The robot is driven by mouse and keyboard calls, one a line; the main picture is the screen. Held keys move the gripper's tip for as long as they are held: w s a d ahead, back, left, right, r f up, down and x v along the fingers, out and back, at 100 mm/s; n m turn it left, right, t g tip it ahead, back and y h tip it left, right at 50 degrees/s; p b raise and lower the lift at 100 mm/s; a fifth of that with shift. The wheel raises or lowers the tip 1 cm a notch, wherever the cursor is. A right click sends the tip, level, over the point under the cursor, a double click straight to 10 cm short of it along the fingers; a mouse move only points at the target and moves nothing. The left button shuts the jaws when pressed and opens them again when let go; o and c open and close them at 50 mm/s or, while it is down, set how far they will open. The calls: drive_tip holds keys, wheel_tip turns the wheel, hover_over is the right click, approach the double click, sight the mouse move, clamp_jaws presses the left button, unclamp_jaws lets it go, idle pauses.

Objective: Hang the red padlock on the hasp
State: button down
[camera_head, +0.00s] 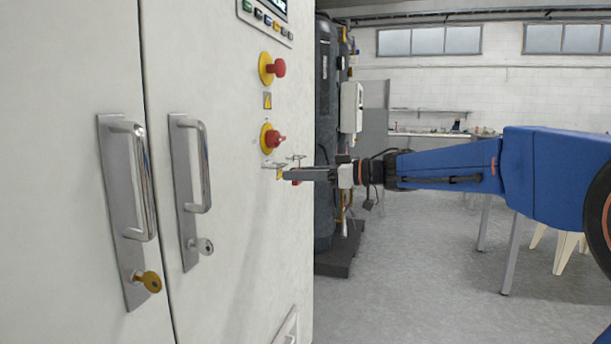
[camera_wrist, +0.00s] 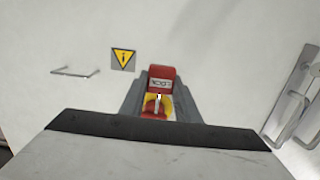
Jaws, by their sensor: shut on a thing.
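The red padlock (camera_wrist: 162,78), with a pale label on its body, sits between the grey fingers of my gripper (camera_wrist: 162,97) in the wrist view. A small pale piece, perhaps its shackle, shows at its lower edge, in front of the red and yellow switch. In the head view my gripper (camera_head: 287,174) is shut near the white cabinet front, below the lower switch (camera_head: 271,138). The padlock is mostly hidden there. A thin metal bracket (camera_wrist: 75,72), possibly the hasp, stands on the panel to the left in the wrist view. I cannot tell whether the padlock touches any hasp.
The white cabinet (camera_head: 230,60) carries two door handles (camera_head: 140,185) (camera_head: 203,170) and a red stop button (camera_head: 278,68). A yellow warning label (camera_wrist: 123,60) shows beside the padlock. A dark tall unit (camera_head: 326,120) stands behind my gripper. Open floor (camera_head: 430,290) lies at the right.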

drive_tip(key=shift+w+a+f, duration=0.2)
drive_tip(key=shift+a+f, duration=0.05)
drive_tip(key=shift+a, duration=0.35)
drive_tip(key=shift+w+a+f, duration=0.25)
drive_tip(key=shift+a+f, duration=0.05)
drive_tip(key=shift+a, duration=0.3)
drive_tip(key=shift+w+a+f, duration=0.2)
drive_tip(key=shift+a+f, duration=0.05)
drive_tip(key=shift+a, duration=0.35)
drive_tip(key=c, duration=1.3)
unclamp_jaws()
drive_tip(key=shift+o, duration=0.2)
